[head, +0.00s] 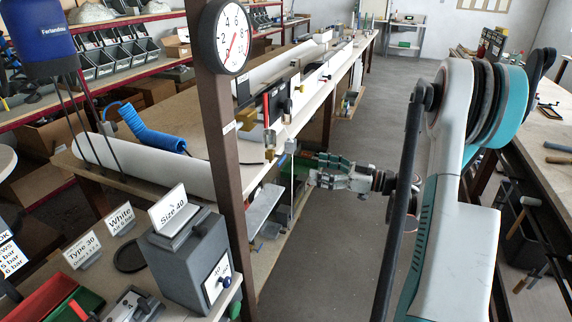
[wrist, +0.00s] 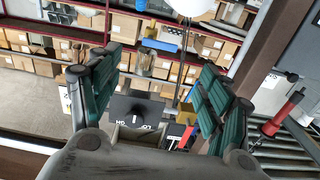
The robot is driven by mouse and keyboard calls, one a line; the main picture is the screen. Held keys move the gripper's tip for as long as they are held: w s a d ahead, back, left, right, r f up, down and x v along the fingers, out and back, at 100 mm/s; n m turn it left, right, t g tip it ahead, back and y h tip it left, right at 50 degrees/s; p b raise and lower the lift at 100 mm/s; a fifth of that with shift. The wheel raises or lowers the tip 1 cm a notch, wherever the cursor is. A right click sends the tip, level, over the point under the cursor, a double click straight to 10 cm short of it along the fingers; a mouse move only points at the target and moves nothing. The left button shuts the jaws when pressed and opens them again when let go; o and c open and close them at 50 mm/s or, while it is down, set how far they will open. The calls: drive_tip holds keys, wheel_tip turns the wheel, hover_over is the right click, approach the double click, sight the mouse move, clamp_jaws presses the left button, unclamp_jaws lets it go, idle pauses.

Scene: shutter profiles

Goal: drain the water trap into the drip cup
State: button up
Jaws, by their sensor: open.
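My gripper (head: 318,171) is in the middle of the head view, reaching left toward the end of the long workbench. In the wrist view its two green-padded fingers (wrist: 161,62) stand wide apart with nothing gripped. Beyond and between them is a clear, cup-like cylinder (wrist: 145,62); I cannot tell whether it is the water trap's bowl or the drip cup. Below it is a dark block with a knob and white lettering (wrist: 135,112), apart from the fingers.
A brown post (head: 224,150) with a round gauge (head: 232,38) stands left of my gripper. A grey box with a "Size 40" card (head: 186,262) is at front left. A red-handled tool (wrist: 283,113) is right of the fingers. The grey aisle floor (head: 345,230) is clear.

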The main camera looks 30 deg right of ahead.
sight(283, 160)
drive_tip(key=b+x, duration=0.2)
drive_tip(key=x, duration=0.9)
drive_tip(key=shift+w+a, duration=0.15)
drive_tip(key=shift+a, duration=0.05)
drive_tip(key=c, duration=1.1)
